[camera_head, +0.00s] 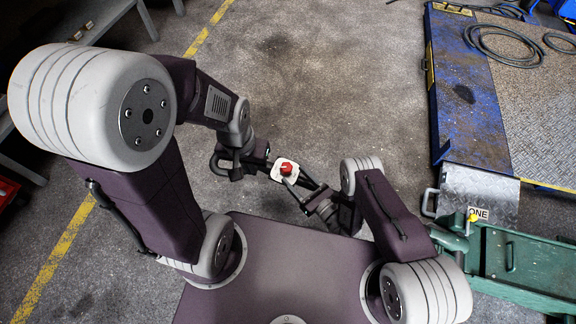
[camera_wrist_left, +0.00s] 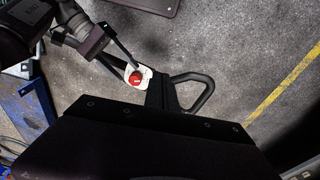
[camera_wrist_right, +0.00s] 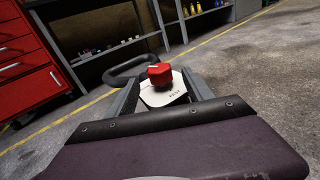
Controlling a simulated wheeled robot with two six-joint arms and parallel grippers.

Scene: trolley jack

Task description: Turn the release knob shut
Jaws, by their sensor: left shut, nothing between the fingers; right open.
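The red knob (camera_head: 286,168) sits on a small white plate (camera_head: 293,178) near the middle of the head view. Both show close up in the right wrist view, the knob (camera_wrist_right: 160,74) above the plate (camera_wrist_right: 165,97), whose dark lettering is too small to read. My right gripper (camera_wrist_right: 163,88) is open, its two fingers on either side of the plate; contact cannot be told. My left gripper (camera_head: 258,162) is shut and empty beside the plate, left of the knob. A black loop handle (camera_wrist_left: 200,92) stands on the other side of my left gripper from the plate.
A green jack (camera_head: 525,262) with a yellow part (camera_head: 473,217) is at the lower right. A blue-edged platform (camera_head: 470,110) with coiled cable (camera_head: 500,45) stands at the upper right. A red drawer cabinet (camera_wrist_right: 25,65) is at left. Open floor (camera_head: 310,80) lies beyond the knob.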

